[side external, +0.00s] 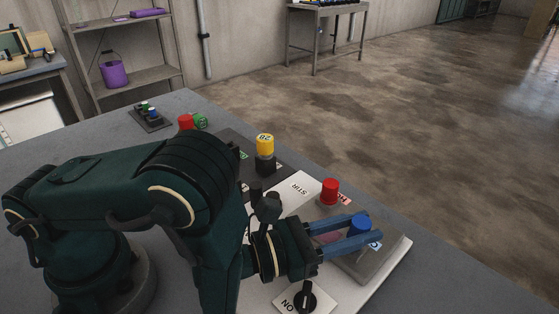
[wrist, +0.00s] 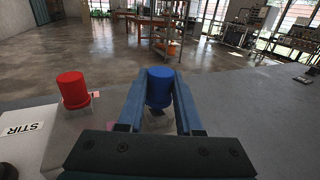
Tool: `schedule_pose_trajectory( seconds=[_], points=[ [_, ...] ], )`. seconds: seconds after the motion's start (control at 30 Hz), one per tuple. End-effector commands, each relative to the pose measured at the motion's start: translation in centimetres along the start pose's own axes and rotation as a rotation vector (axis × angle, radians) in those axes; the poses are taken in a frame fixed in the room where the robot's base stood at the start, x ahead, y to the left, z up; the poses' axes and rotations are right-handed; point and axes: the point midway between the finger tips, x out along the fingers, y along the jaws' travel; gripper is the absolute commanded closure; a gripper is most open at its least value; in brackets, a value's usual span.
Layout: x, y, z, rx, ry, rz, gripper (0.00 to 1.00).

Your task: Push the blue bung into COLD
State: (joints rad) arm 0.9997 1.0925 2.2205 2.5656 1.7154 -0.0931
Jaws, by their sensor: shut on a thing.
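The blue bung (side external: 360,224) is between the fingertips of my gripper (side external: 357,236) in the side external view. My gripper's blue fingers are shut on it. The bung also shows upright between the fingers in the wrist view (wrist: 160,88). It is over the grey block (side external: 368,262) at the right end of the panel, which carries a small label that I cannot read. The fingers hide the bung's lower end, so I cannot tell whether it is seated in a hole. The word COLD is not legible in either view.
A red bung (side external: 330,191) stands just behind my gripper, left of it in the wrist view (wrist: 73,90). A yellow bung (side external: 265,146) stands farther back.

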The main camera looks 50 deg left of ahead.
Motion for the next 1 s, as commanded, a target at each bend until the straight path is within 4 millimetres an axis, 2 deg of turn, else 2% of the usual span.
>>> schedule_pose_trajectory(
  seconds=[0.37, 0.83, 1.0],
  points=[
    [0.0, 0.0, 0.0, 0.000, 0.000, 0.000, 1.00],
    [0.0, 0.0, -1.4, 0.000, 0.000, 0.000, 1.00],
    [0.0, 0.0, -1.3, 0.000, 0.000, 0.000, 1.00]
  ],
)
